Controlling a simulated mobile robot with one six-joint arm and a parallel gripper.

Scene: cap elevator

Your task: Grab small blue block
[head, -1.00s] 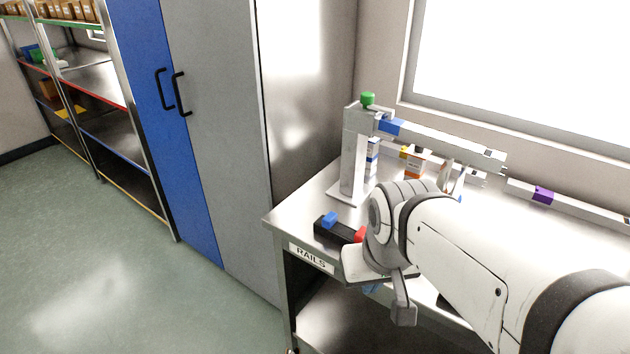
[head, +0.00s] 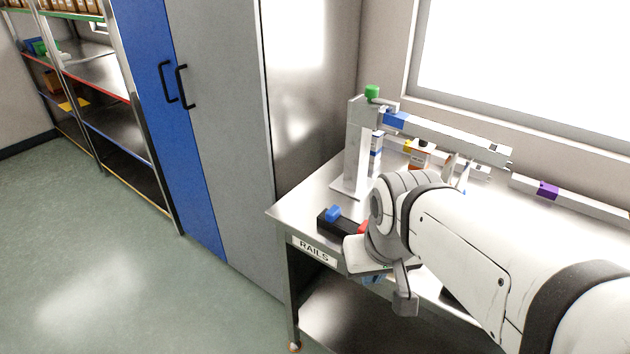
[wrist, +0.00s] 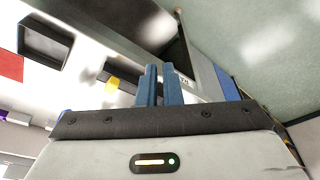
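The small blue block (head: 334,213) sits on the left end of a black holder (head: 340,228) at the table's near left corner, in the head view. A red block (head: 362,227) is at the holder's other end, partly hidden by my arm. My gripper hangs low by the table's front edge, right of the blue block and apart from it; my wrist mostly hides it in the head view. In the wrist view, the two blue fingers of my gripper (wrist: 160,84) stand close together with only a thin gap and nothing visible between them. I cannot make out the blue block there.
The metal table (head: 300,208) carries a RAILS label (head: 314,250) on its front. A grey upright stand (head: 356,150) with a green knob (head: 371,91) rises behind the holder. Rails and small boxes stand along the back. A blue and grey cabinet (head: 215,110) is at left; the floor before it is clear.

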